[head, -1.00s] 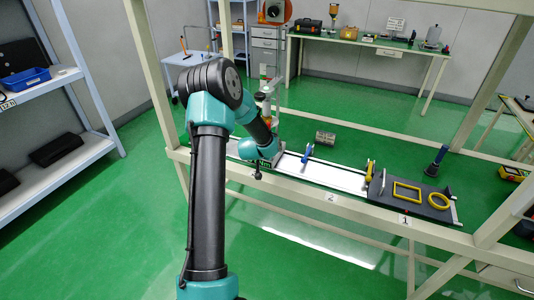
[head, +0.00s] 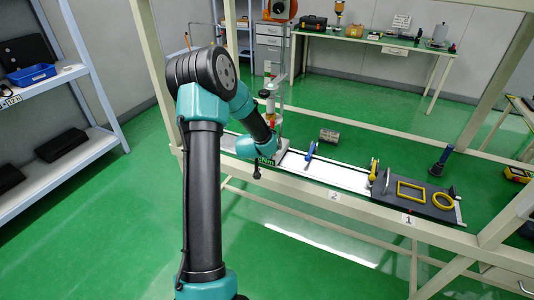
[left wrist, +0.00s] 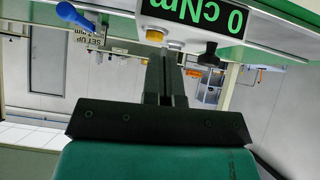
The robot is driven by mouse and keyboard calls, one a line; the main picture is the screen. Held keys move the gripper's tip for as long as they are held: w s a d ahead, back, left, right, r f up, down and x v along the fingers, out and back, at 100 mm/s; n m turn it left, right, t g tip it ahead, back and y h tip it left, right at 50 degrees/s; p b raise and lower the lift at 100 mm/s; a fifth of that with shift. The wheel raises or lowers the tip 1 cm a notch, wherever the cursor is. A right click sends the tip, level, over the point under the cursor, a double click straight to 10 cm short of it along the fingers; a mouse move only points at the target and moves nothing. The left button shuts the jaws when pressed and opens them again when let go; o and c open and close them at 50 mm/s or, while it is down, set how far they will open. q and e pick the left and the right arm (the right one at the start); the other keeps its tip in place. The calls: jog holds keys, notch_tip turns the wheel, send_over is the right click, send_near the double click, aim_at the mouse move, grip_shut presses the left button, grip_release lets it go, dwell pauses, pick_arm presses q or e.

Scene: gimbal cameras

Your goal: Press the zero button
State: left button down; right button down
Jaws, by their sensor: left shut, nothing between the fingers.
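A measuring device shows a green "0 cNm" display (left wrist: 208,15), upside down in the left wrist view. Part of this display (head: 267,161) also shows in the head view. In the head view my left arm hides most of the device and the gripper. My right gripper is not in view.
A black knob (left wrist: 208,55) is beside the button. A blue-handled part (left wrist: 75,16) shows at the left. In the head view, a white rail (head: 325,171) runs right to a dark plate with a yellow frame (head: 411,191) and ring (head: 443,200). Blue shelves stand left.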

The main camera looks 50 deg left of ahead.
pick_arm(q)
jog(key=shift+r+v, duration=0.2)
jog(key=shift+v, duration=1.65)
jog(key=shift+w+a, duration=0.2)
jog(key=s+d+f+m+g+h, duration=0.1)
jog(key=d+f+h, duration=0.1)
jog(key=d+f, duration=0.65)
jog(key=d+f+g+h, duration=0.2)
jog(key=d+f, duration=0.3)
jog(key=d, duration=0.6)
jog(key=s+d+f+m+g+h, duration=0.1)
jog(key=s+d+f+g, duration=0.1)
jog(key=s+d+f, duration=0.2)
jog(key=s+d+f+g+h, duration=0.2)
jog(key=s+d+f, duration=0.3)
jog(key=s+d, duration=0.5)
jog(key=d+g, duration=0.1)
jog(key=d, duration=0.4)
jog(key=shift+d+m, duration=0.2)
jog(key=shift+m, duration=0.2)
